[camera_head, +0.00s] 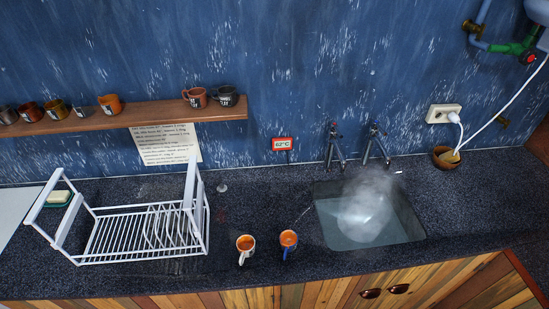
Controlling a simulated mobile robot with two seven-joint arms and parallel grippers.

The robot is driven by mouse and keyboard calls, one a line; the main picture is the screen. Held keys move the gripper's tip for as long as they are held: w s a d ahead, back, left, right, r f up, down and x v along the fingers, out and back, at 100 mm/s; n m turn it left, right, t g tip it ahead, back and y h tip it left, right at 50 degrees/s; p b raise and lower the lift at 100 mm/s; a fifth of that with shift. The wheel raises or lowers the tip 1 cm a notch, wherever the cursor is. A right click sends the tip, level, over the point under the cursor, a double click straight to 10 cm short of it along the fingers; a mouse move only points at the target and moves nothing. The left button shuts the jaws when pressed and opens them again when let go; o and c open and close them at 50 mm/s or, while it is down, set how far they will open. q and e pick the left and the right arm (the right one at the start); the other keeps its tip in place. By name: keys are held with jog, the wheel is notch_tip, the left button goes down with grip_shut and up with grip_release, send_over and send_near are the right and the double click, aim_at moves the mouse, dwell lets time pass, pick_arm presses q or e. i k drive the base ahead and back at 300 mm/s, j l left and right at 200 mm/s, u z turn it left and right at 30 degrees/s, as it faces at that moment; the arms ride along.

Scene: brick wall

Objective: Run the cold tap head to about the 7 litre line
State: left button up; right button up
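Two dark metal taps stand on the worktop behind the sink: a left tap (335,147) and a right tap (376,144). The right tap's head looks bluish, but the heads are too small to tell surely which is cold. The grey sink (406,222) below them holds a pale, cloudy patch with white steam (366,205) rising over it. The water level and any litre lines cannot be made out. Neither of my grippers is in view.
A small red-framed display (282,144) on the wall seems to read 62°C. A white dish rack (130,255) stands further left. A bowl (446,158) sits behind right.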

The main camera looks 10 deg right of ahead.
aim_at(375, 124)
jog(key=z, duration=0.95)
